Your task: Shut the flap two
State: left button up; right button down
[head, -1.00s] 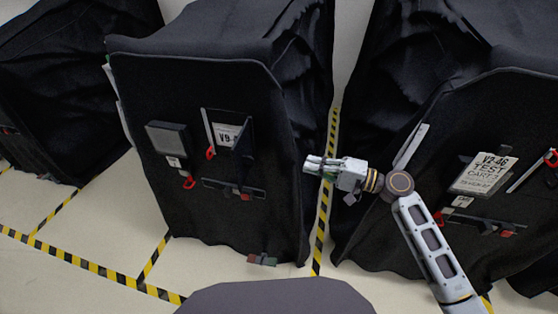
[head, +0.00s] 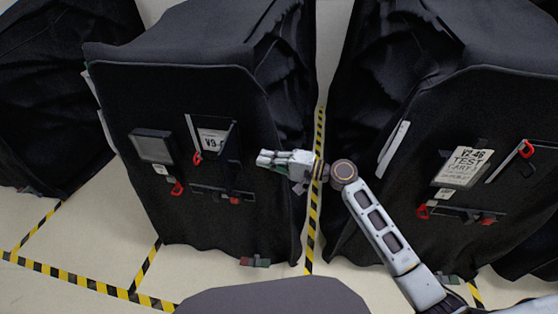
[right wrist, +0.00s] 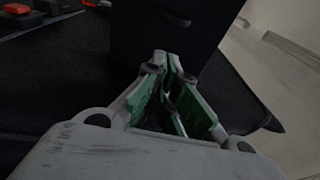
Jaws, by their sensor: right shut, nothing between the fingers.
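The middle covered cart (head: 110,90) has a window with a V9 label (head: 212,141). A dark flap (head: 234,150) stands out from the window's right side, seen nearly edge-on, so it looks open. No "two" marking can be read on it. My right gripper (head: 266,158) is shut and empty, just right of the flap, pointing left at the cart front. In the right wrist view its fingers (right wrist: 172,75) are together in front of a dark upright panel (right wrist: 165,30), likely this flap; I cannot tell whether they touch. My left gripper is not in view.
A grey box (head: 153,147) and red latches (head: 177,188) are on the cart front. A right-hand covered cart (head: 455,110) carries a V2-46 test cart label (head: 463,166). Yellow-black tape (head: 313,225) marks the floor gap between them.

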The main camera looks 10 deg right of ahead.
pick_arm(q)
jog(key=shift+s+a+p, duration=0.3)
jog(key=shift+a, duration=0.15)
pick_arm(e)
jog(key=a, duration=0.1)
jog(key=s+a, duration=0.1)
jog(key=a, duration=0.1)
jog(key=shift+s+a, duration=0.2)
jog(key=shift+a, duration=0.05)
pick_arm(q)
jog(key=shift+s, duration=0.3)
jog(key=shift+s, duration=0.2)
pick_arm(e)
jog(key=shift+a, duration=0.1)
